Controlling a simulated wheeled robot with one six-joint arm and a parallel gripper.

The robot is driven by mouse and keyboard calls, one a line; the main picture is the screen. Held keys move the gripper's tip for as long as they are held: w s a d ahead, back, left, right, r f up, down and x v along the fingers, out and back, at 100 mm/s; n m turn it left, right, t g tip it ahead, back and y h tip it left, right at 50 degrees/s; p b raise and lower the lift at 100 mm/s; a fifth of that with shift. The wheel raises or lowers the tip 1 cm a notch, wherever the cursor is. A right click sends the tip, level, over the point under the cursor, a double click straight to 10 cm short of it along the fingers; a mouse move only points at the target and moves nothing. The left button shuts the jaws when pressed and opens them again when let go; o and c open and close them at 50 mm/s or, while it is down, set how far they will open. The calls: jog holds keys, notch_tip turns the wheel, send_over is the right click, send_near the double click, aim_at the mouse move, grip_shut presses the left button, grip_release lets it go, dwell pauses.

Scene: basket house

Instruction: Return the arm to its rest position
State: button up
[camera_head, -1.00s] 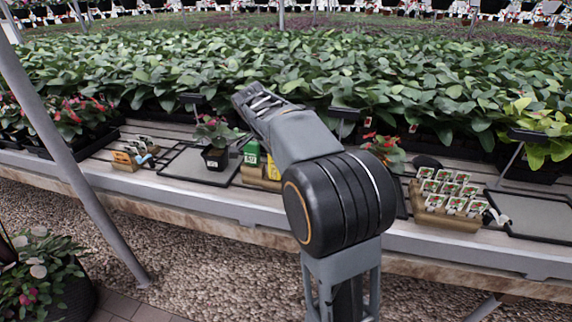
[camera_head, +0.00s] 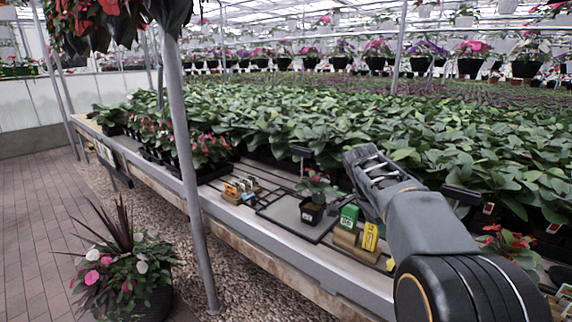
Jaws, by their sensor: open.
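My arm rises from the lower right of the head view, with its thick black joint near the bottom edge. Its grey forearm reaches up and left over the bench. My gripper (camera_head: 370,165) is at its end, above the bench and in front of the leafy plants, seen from behind. It is open and I see nothing held in it. The fingertips are hard to make out. Below and left of it, a small potted plant (camera_head: 312,208) stands on a dark-edged tray (camera_head: 283,213).
The plant bench (camera_head: 265,255) runs from the far left to the lower right. A grey post (camera_head: 186,160) stands in front of it. A small holder with tools (camera_head: 238,191) sits on the bench. A flower pot (camera_head: 135,280) stands on the paved floor (camera_head: 35,210), which is open at left.

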jog(key=s+a+f+n+y+p, duration=0.2)
jog(key=s+a+f+n+p, duration=0.15)
jog(key=n, duration=0.55)
jog(key=s+a+r+n+t+y+p, duration=0.1)
jog(key=s+a+r+n+p, duration=0.2)
jog(key=s+p, duration=0.4)
jog(key=s+a+r+n+t+y+p, duration=0.1)
jog(key=s+a+r+n+p, duration=0.3)
jog(key=s, duration=0.4)
jog(key=shift+a+r+t+p, duration=0.55)
jog(key=shift+r+p, duration=0.45)
jog(key=shift+p, duration=0.35)
jog(key=shift+s, duration=0.15)
